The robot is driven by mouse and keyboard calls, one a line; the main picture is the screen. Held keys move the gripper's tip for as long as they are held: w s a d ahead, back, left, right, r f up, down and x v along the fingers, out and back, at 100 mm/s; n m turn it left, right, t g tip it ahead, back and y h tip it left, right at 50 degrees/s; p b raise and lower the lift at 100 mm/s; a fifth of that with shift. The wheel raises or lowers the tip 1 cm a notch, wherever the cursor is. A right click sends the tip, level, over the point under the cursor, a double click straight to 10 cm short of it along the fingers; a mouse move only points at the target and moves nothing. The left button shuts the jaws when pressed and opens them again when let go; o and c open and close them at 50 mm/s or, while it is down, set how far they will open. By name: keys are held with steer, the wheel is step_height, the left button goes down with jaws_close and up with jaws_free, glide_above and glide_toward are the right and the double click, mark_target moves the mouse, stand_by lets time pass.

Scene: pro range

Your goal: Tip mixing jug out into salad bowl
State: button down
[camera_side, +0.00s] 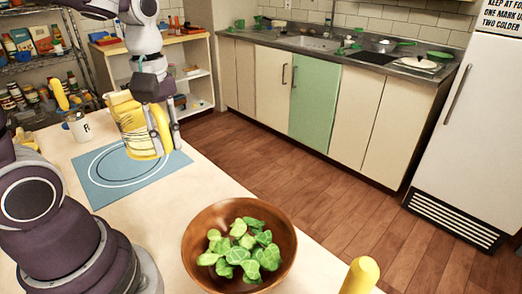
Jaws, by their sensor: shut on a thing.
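The mixing jug (134,124) is yellow with dark line markings and looks upright. It is over the right part of a blue mat (100,184) with a white ring; I cannot tell whether its base touches the mat. My gripper (165,143) points down at the jug's right side and is shut on it. The jug's inside is hidden from this view. The salad bowl (205,222) is brown and wooden, nearer the camera to the right of the mat. It holds green leaves (243,250).
A white container (79,127) with a yellow-handled thing stands behind the mat at left. A yellow rounded object (361,275) rises at the bottom right, near the table edge. Bare pale table (180,195) lies between mat and bowl. Shelves and kitchen counters stand beyond.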

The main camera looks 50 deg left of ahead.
steer(key=d+m, duration=0.6)
steer(key=d, duration=1.4)
steer(key=s+d+m, duration=0.3)
steer(key=s+d, duration=0.8)
steer(key=s, duration=0.3)
steer(key=f, duration=1.1)
steer(key=shift+w+a, duration=0.2)
steer(key=shift+w, duration=0.1)
steer(key=w+a+r+g+h, duration=0.2)
steer(key=r+g+h, duration=0.1)
steer(key=r, duration=0.2)
steer(key=w+a+r+g+h, duration=0.3)
steer(key=r+g+h, duration=0.1)
steer(key=r, duration=0.1)
steer(key=shift+r, duration=0.2)
